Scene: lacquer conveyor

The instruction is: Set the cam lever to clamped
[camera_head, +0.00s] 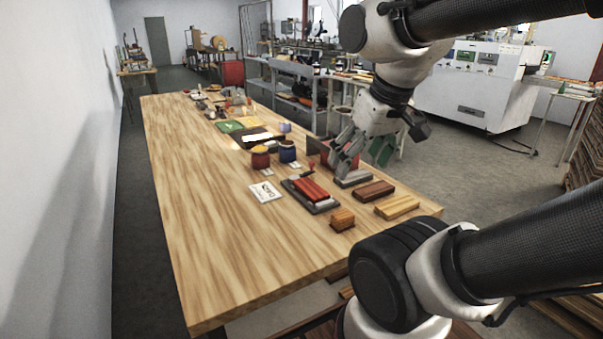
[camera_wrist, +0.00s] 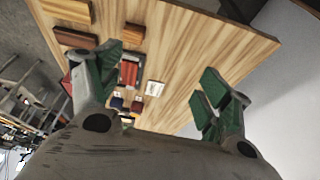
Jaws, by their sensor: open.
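A dark fixture (camera_head: 321,208) holding red wooden blocks (camera_head: 312,189) sits near the right edge of the wooden table. A small red knob (camera_head: 311,167) stands at its far side and may be the cam lever's end; its setting is too small to tell. The fixture's red blocks also show in the wrist view (camera_wrist: 129,73), beyond the gripper's fingers. My gripper (camera_head: 343,155) is open and empty, tilted above the table's right edge, right of the knob. Its green-padded fingers are spread wide in the wrist view (camera_wrist: 158,82).
On the table (camera_head: 205,230), a white card (camera_head: 265,191) lies left of the fixture. Several wooden blocks, including a brown one (camera_head: 342,219) and a pale one (camera_head: 397,207), lie to its right. Red (camera_head: 260,157) and blue (camera_head: 287,152) pots stand behind. The table's left side is clear.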

